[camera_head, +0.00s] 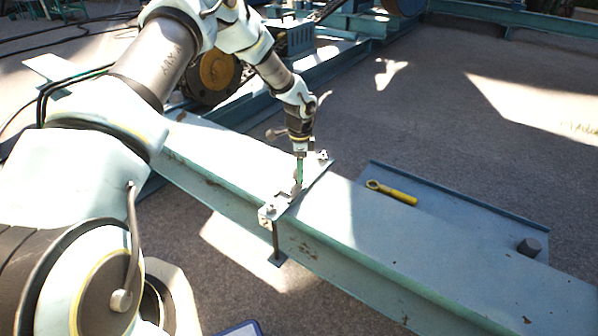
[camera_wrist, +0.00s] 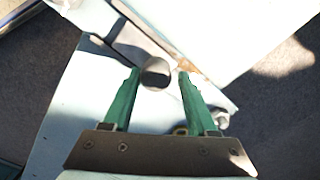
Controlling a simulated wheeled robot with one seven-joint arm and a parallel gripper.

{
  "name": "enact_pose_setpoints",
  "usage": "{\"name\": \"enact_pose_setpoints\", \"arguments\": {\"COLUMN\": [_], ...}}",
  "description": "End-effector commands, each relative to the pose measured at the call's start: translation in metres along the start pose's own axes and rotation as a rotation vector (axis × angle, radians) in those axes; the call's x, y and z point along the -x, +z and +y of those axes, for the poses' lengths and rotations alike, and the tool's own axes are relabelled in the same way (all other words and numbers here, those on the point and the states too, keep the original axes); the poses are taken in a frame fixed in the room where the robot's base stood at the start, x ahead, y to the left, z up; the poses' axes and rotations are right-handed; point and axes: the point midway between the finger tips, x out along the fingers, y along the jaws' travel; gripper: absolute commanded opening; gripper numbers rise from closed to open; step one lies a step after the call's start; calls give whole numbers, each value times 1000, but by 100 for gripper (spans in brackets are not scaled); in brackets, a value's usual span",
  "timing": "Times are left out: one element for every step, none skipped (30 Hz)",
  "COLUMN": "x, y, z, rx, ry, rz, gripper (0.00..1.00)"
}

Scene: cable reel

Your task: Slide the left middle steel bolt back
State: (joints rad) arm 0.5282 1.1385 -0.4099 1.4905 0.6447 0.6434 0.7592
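A steel bolt with a rounded head (camera_wrist: 155,72) shows in the wrist view at the plate joint on the pale blue beam. My gripper (camera_wrist: 158,78) has two green fingers, spread apart on either side of this bolt, with a small gap showing at each side. In the head view my gripper (camera_head: 299,181) points down at the middle of the joint plate (camera_head: 284,200) across the beam (camera_head: 350,215). The bolt is mostly hidden there by the fingers. Another bolt (camera_wrist: 222,119) lies right of the fingers in the wrist view.
A yellow wrench (camera_head: 391,193) and a dark cylinder (camera_head: 529,246) lie on a blue platform (camera_head: 450,205) right of the beam. Cables run along the left. Grey ground is open at the upper right.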

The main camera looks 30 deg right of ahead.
Motion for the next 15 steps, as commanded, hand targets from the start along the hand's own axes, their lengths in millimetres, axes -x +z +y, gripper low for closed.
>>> {"name": "enact_pose_setpoints", "arguments": {"x": [0, 0, 0, 0, 0, 0, 0, 0, 0, 0, 0, 2, 4, 7, 12], "y": [0, 0, 0, 0, 0, 0, 1, 1, 1, 1, 1, 1, 1, 1, 1], "z": [0, 0, 1, 1, 1, 1, 1, 1, 2, 2, 2, 1, 1, 1, 1], "rx": [0, 0, 0, 0, 0, 0, 0, 0, 0, 0, 0, 0, 0, 0, 1], "ry": [1, 1, 2, 2, 3, 3, 3, 3, 4, 4, 4, 4, 3, 3, 2], "rz": [0, -1, -1, -1, -1, -2, -2, -2, -2, -2, -2, -2, -2, -2, -1], "gripper": [65, 68, 73, 73, 73, 73, 73, 73, 73, 73, 73, 73, 73, 73, 73]}}
